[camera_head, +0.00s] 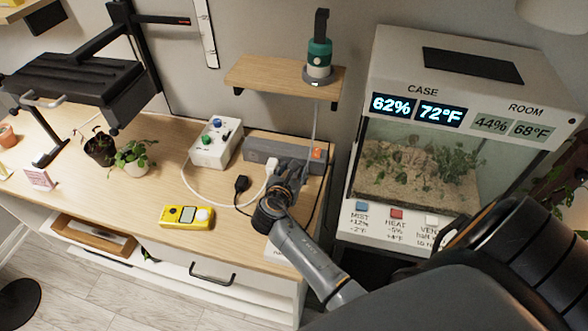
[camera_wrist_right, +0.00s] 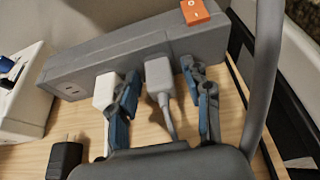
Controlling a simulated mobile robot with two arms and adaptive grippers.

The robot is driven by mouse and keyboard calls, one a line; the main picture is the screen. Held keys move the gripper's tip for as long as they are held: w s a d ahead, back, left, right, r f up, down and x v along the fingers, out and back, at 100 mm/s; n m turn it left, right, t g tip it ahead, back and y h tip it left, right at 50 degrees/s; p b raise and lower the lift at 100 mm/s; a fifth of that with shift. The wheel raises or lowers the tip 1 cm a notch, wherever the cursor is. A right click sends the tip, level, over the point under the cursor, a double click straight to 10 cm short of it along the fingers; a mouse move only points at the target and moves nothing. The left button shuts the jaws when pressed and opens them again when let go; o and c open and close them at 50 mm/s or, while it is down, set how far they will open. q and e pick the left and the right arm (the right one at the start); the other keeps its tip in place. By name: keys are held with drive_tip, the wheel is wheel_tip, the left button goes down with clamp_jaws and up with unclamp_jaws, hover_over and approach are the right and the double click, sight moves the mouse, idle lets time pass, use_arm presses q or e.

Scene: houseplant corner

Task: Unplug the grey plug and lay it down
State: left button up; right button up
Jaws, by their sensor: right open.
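The grey power strip (camera_head: 292,151) lies near the back edge of the wooden desk; it also shows in the right wrist view (camera_wrist_right: 70,78). The grey plug (camera_wrist_right: 158,76) sits in the strip, with its cord running toward my wrist. My right gripper (camera_wrist_right: 159,68) is open, its two blue-padded fingers on either side of the grey plug. I cannot tell whether they touch it. In the head view, my right gripper (camera_head: 288,172) hides the grey plug. My left gripper is not in view.
A white plug (camera_wrist_right: 104,92) sits in the strip close beside one finger. An orange switch (camera_wrist_right: 194,12) is at the strip's end. A black plug (camera_head: 241,184) lies loose on the desk (camera_head: 160,180). A yellow meter (camera_head: 187,217), white control box (camera_head: 214,146) and terrarium (camera_head: 420,165) stand nearby.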

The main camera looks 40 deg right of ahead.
drive_tip(key=shift+r, duration=0.1)
idle(0.3)
drive_tip(key=shift+p, duration=0.45)
clamp_jaws()
drive_tip(key=shift+s+a, duration=0.1)
drive_tip(key=shift+s+a, duration=0.25)
drive_tip(key=shift+s+a+p, duration=0.35)
drive_tip(key=shift+a+p, duration=0.1)
drive_tip(key=shift+s+a+p, duration=0.6)
drive_tip(key=shift+s+a, duration=0.5)
drive_tip(key=shift+a, duration=0.15)
drive_tip(key=shift+s+a+f, duration=0.2)
